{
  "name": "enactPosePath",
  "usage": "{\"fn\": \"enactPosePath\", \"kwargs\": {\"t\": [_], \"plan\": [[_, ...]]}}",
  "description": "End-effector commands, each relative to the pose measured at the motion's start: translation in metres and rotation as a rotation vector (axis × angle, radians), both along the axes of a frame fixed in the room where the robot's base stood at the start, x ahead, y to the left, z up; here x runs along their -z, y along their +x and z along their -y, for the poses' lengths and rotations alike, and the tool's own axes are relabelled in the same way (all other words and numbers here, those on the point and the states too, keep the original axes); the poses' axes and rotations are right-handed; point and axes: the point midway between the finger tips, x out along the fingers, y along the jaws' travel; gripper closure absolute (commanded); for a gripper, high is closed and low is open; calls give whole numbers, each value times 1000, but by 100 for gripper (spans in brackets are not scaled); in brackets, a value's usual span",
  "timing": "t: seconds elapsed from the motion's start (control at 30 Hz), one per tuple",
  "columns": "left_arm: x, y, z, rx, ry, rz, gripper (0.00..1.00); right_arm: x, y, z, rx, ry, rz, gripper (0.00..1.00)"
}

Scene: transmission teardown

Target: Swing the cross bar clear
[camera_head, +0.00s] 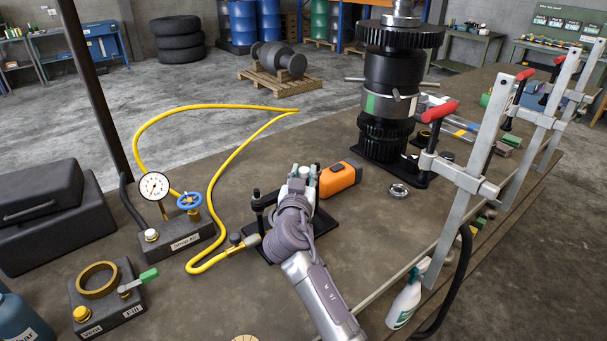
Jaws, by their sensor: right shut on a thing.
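My right gripper (298,178) is over a small black fixture (262,248) near the middle of the bench. A short black bar, which looks like the cross bar (264,201), runs from a black post at the fixture's left towards my gripper. My gripper is shut, apparently on this bar; the arm and gripper hide the contact and the bar's right end. My left gripper is not in view.
An orange block (338,179) lies close right of my gripper. A yellow hose (212,215) loops left to a gauge block (180,235). The transmission gear stack (388,105) and upright clamps (482,150) stand right. A spray bottle (404,303) is at the front edge.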

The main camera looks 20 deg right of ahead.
Motion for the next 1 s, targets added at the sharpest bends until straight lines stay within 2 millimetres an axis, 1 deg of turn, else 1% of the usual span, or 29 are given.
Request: {"fn": "enactPosePath", "kwargs": {"t": [0.27, 0.53, 0.8, 1.0], "plan": [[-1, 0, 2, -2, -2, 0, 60, -1, 2, 0, -13, 0, 1, 100], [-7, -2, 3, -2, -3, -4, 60, -3, 15, -4, -130, -2, 1, 100], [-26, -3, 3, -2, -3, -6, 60, -5, 36, -15, -319, -4, 0, 100], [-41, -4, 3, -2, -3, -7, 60, -5, 47, -23, -436, -4, 2, 100]]}}
